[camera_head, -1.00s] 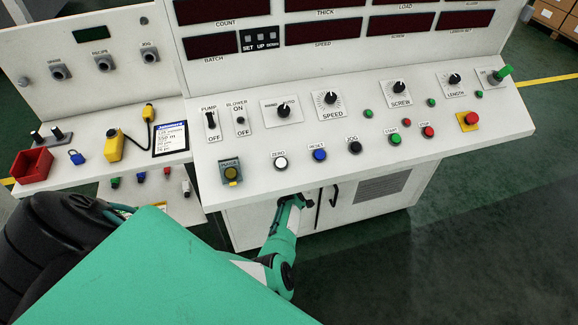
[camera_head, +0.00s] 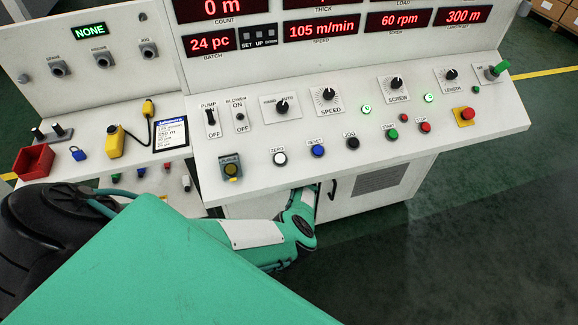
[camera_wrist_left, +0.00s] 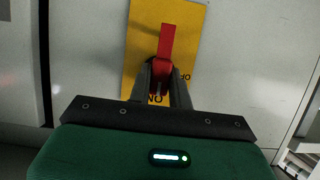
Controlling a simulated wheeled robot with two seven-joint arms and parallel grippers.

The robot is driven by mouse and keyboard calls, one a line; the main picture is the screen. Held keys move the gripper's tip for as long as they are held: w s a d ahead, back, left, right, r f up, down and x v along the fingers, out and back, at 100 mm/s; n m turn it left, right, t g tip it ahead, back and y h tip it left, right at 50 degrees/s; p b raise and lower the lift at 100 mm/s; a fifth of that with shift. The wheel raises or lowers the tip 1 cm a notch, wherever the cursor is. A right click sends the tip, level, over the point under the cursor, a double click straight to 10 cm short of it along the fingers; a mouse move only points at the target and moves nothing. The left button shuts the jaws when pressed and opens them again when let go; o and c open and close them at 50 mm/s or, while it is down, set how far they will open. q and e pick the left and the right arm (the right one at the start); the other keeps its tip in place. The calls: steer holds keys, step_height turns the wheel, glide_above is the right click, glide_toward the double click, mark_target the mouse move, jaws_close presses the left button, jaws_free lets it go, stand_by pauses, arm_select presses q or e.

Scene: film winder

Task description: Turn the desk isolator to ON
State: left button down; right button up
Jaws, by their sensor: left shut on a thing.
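The desk isolator shows in the left wrist view as a red handle (camera_wrist_left: 166,42) on a yellow plate (camera_wrist_left: 140,35). The handle stands nearly upright in the picture, and its lower end points to the ON label. The OFF label is to its right. My left gripper (camera_wrist_left: 161,76) is shut on the red handle, with a finger on each side. In the head view my left arm reaches under the front edge of the desk, and the isolator and gripper are hidden there. My right gripper is not in view.
The control desk (camera_head: 300,180) overhangs my left arm. Its displays (camera_head: 322,28) are lit, and two green lamps glow. A red emergency button (camera_head: 467,113) is at the right. A red bin (camera_head: 33,161) and a yellow pendant (camera_head: 115,141) are on the left side shelf.

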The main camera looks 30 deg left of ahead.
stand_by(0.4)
arm_select(q)
steer(key=c, duration=1.3)
jaws_free()
